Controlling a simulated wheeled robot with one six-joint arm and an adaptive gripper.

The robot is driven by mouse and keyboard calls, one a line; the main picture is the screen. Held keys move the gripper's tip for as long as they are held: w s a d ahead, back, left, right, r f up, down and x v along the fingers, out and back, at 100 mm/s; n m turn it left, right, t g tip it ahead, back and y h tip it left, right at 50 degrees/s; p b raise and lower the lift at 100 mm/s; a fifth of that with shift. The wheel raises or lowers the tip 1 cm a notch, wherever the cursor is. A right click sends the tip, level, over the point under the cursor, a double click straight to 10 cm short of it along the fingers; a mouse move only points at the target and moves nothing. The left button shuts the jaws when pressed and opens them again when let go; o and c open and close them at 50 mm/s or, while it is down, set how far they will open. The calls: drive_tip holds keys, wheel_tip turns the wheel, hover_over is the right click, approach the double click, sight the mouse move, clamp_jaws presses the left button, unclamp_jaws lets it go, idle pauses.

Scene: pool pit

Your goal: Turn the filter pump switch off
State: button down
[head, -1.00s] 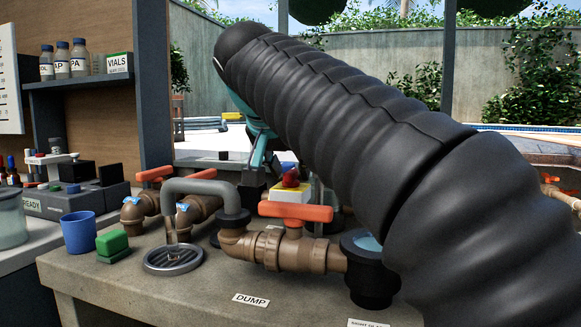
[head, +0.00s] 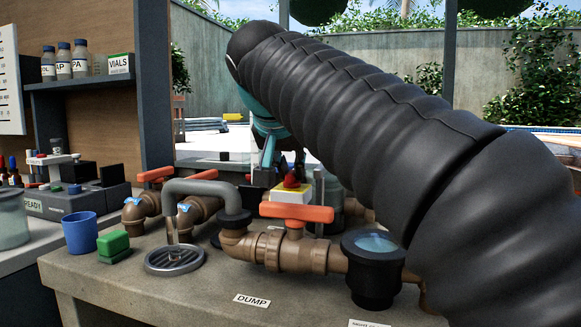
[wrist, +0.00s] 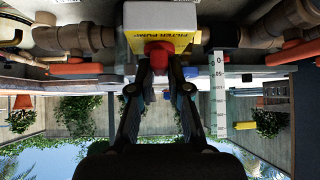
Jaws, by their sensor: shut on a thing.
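The filter pump switch is a white and yellow box (head: 290,194) with a red knob (head: 291,181) on top, behind an orange valve handle in the head view. The wrist view, which is upside down, shows the box (wrist: 160,17) with its "FILTER PUMP" label and the red knob (wrist: 158,53). My gripper (wrist: 158,70) is at the knob, one finger on each side, and shut on it. In the head view my gripper (head: 286,165) reaches down from behind my black arm, which hides part of it. The knob's exact angle is hard to read.
A brown pipe with an orange valve handle (head: 296,213) stands in front of the switch. A grey bent pipe (head: 205,188) is left of it, and a black sight glass (head: 372,275) is right. A blue cup (head: 79,233) and a green block (head: 113,244) sit at the bench's left.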

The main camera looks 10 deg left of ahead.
drive_tip(key=n+y, duration=0.3)
drive_tip(key=n, duration=0.1)
drive_tip(key=shift+d+f, duration=0.2)
drive_tip(key=shift+d, duration=0.1)
drive_tip(key=n+g+y, duration=0.1)
drive_tip(key=n, duration=0.1)
drive_tip(key=n+g+y, duration=0.1)
drive_tip(key=n+y, duration=0.1)
drive_tip(key=shift+w+d+f+n, duration=0.1)
drive_tip(key=shift+w+n, duration=0.1)
drive_tip(key=shift+n, duration=0.1)
drive_tip(key=n+g+y, duration=0.1)
drive_tip(key=n, duration=0.1)
drive_tip(key=n+g+y, duration=0.1)
drive_tip(key=n+g, duration=0.1)
drive_tip(key=n, duration=0.1)
drive_tip(key=shift+w+d+y, duration=0.1)
drive_tip(key=shift+w+y, duration=0.1)
drive_tip(key=shift+y, duration=0.1)
drive_tip(key=shift+n+g+y, duration=0.4)
drive_tip(key=shift+n+g, duration=1)
drive_tip(key=shift+n, duration=0.2)
drive_tip(key=c, duration=1.2)
unclamp_jaws()
drive_tip(key=shift+o, duration=0.4)
